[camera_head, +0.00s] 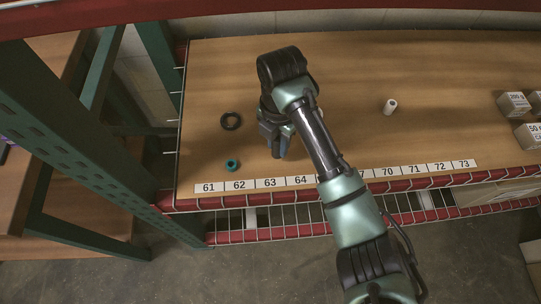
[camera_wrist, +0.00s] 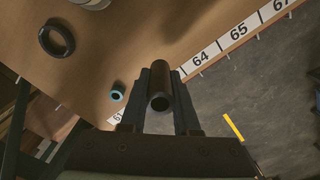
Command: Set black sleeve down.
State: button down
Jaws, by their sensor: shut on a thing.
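The black sleeve (camera_wrist: 160,88) is a short dark tube with its open end facing the wrist camera. My gripper (camera_wrist: 161,76) is shut on it, with one finger on each side. In the head view my gripper (camera_head: 276,146) points down over the wooden shelf (camera_head: 340,130), behind the labels 63 and 64. The sleeve cannot be made out there, hidden by my gripper and wrist. I cannot tell whether the sleeve touches the shelf.
A black ring (camera_head: 231,121) and a smaller teal ring (camera_head: 232,165) lie left of my gripper. A white cylinder (camera_head: 390,107) stands to the right. Boxes (camera_head: 514,104) sit at the far right. Number labels (camera_head: 269,183) line the front edge. The middle shelf is mostly clear.

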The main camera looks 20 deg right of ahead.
jog(key=shift+f, duration=2.5)
jog(key=shift+f+b, duration=0.1)
jog(key=shift+b, duration=0.2)
jog(key=c, duration=0.6)
grip_release()
jog(key=shift+c, duration=0.2)
notch_tip(320, 180, up, 12)
jog(key=p, duration=0.1)
